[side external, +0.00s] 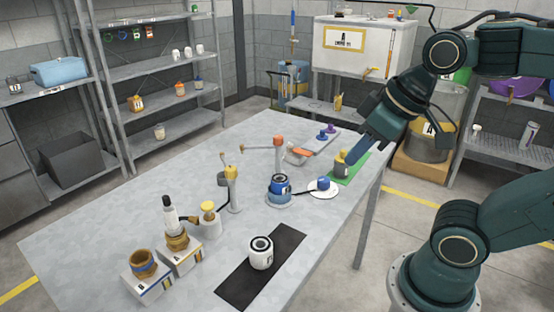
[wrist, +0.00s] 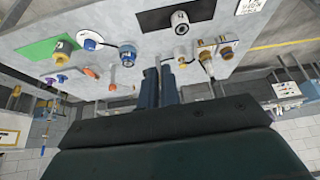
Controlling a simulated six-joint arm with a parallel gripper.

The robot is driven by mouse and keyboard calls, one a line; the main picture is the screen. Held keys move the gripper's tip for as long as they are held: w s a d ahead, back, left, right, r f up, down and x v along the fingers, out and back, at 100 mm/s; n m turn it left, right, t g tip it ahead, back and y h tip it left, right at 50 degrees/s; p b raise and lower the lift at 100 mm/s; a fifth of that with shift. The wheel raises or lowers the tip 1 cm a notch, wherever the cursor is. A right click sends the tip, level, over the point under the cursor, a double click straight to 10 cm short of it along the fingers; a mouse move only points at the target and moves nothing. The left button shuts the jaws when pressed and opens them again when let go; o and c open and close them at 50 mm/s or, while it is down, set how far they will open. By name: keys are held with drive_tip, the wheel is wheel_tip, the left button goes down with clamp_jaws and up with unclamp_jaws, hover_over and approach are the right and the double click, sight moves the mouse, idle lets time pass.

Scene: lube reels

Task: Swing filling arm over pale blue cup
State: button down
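No cup that is clearly pale blue can be picked out. A blue cup with a white band (side external: 279,186) stands on a round base mid-table; it also shows in the wrist view (wrist: 127,51). An orange-topped post (side external: 279,152) carries a thin arm reaching left. A yellow-topped post (side external: 232,185) stands nearer, with a thin arm reaching back left. Which one is the filling arm I cannot tell. My gripper (side external: 352,150) is in the air toward the table's right side, apart from these posts. In the wrist view its fingers (wrist: 160,85) are apart, with nothing seen held.
A green mat (side external: 352,172) with a grey, yellow-topped container (side external: 341,167) lies at the right edge. A white disc (side external: 331,193) bears a blue piece. A black mat (side external: 234,288) with a white cup (side external: 261,254) lies in front. Boxes with brown cups (side external: 145,262) stand front left.

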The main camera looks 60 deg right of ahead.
drive_tip(key=w+r+n+y, duration=0.1)
drive_tip(key=w+r+n, duration=0.25)
drive_tip(key=w, duration=0.95)
drive_tip(key=n+y, duration=0.6)
drive_tip(key=n, duration=0.1)
hover_over(224, 162)
drive_tip(key=s+d, duration=0.2)
wheel_tip(224, 162, down, 15)
drive_tip(key=shift+w+d+f+g, duration=0.15)
drive_tip(key=shift+d+f+g, duration=0.05)
drive_tip(key=shift+f+g, duration=0.15)
drive_tip(key=x, duration=1)
drive_tip(key=shift+s+d+f, duration=0.2)
drive_tip(key=shift+s+d, duration=0.35)
drive_tip(key=shift+d, duration=0.25)
drive_tip(key=shift+s+d+f, duration=0.25)
drive_tip(key=shift+s+d, duration=0.35)
drive_tip(key=shift+d, duration=0.25)
